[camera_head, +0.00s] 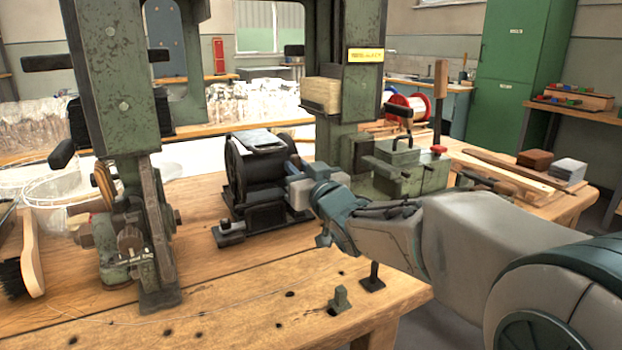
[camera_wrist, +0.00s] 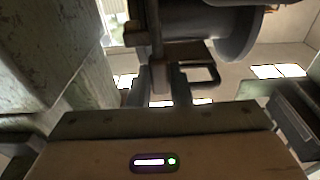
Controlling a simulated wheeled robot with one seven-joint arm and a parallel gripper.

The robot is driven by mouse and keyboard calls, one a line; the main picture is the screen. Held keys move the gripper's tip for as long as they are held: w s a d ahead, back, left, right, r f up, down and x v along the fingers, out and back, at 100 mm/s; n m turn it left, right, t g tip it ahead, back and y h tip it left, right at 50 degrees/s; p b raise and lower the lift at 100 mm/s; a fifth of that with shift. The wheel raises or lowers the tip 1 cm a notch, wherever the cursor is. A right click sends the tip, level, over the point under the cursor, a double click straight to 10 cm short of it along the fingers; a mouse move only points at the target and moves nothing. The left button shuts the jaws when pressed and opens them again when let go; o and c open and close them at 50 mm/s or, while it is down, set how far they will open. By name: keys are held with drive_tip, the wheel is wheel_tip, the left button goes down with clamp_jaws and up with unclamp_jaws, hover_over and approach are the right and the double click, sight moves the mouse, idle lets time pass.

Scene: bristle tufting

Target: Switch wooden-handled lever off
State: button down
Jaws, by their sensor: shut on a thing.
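An upright lever with a wooden handle (camera_head: 441,78) and a dark shaft stands by the green machine box at the right in the head view. My gripper (camera_head: 297,183) is well to the left of it, at the right side of a black drum-shaped machine (camera_head: 255,170). My gripper is shut on a part there, mostly hidden by the fingers. In the wrist view, a dark upright bar (camera_wrist: 155,45) comes down close to the fingers, under a dark round body (camera_wrist: 235,38). I cannot tell whether the held part belongs to a lever.
A green post (camera_head: 345,110) rises behind my gripper. A green press (camera_head: 120,120) stands at the left. A brush (camera_head: 28,250) lies at the left edge. The front of the wooden bench (camera_head: 235,290) is largely clear.

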idle(0.3)
drive_tip(key=c, duration=1.3)
unclamp_jaws()
